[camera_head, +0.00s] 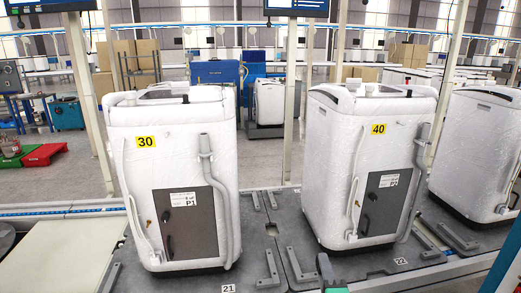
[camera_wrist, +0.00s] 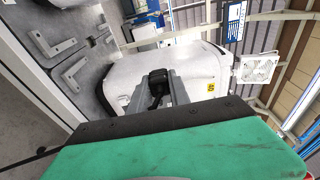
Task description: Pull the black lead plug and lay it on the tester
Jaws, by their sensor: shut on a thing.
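In the wrist view my gripper (camera_wrist: 158,82) is shut on a black plug (camera_wrist: 157,77), which sits between its two grey fingers. Behind the plug is a white, wrapped washer (camera_wrist: 120,80) with a yellow number label. A short dark part runs from the plug back between the fingers; I cannot tell whether the plug is still seated in something. I cannot pick out the tester in either view.
In the head view wrapped washers 30 (camera_head: 120,175) and 40 (camera_head: 330,165) and a third (camera_head: 470,150) stand in a row on a grey line (camera_head: 262,240) with raised L-shaped brackets (camera_head: 268,270). A pale flat surface (camera_head: 65,255) is bare at the lower left.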

